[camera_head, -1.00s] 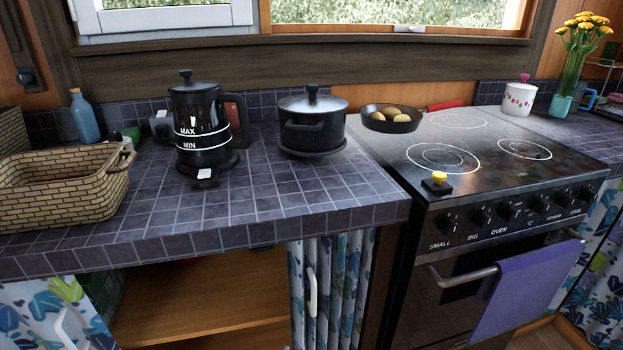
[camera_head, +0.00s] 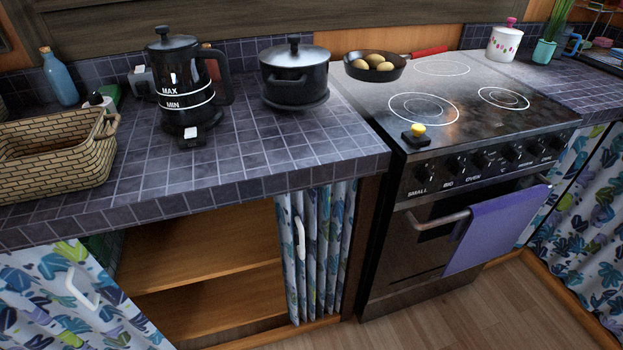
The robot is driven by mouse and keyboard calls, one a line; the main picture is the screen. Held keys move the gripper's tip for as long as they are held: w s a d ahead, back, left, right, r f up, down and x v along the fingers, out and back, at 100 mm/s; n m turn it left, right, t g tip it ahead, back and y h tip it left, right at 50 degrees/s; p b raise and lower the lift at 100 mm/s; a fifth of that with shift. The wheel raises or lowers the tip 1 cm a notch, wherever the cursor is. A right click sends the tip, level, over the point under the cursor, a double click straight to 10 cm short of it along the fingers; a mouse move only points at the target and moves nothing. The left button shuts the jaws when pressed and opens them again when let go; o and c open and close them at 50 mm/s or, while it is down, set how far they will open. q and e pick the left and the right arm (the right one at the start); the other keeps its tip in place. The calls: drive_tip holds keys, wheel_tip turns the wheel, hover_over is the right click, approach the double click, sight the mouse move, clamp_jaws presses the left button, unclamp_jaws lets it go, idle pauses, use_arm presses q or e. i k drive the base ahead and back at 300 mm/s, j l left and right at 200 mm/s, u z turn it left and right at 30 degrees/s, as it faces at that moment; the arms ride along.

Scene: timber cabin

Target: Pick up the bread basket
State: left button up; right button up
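The bread basket (camera_head: 62,174) is a tan woven basket with a rounded handle at its right end. It stands on the tiled counter at the far left of the head view, and its left part is cut off by the picture edge. Its inside looks empty as far as it shows. Neither of my grippers is in view.
On the tiled counter (camera_head: 240,150) stand a blue bottle (camera_head: 60,80), a black kettle (camera_head: 184,88) and a black pot (camera_head: 294,77). A pan (camera_head: 374,70) sits on the stove (camera_head: 450,95). The cabinet below is open, with a patterned curtain (camera_head: 318,245). Wooden floor (camera_head: 470,320) is clear.

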sight(52, 154)
drive_tip(key=u, duration=1.45)
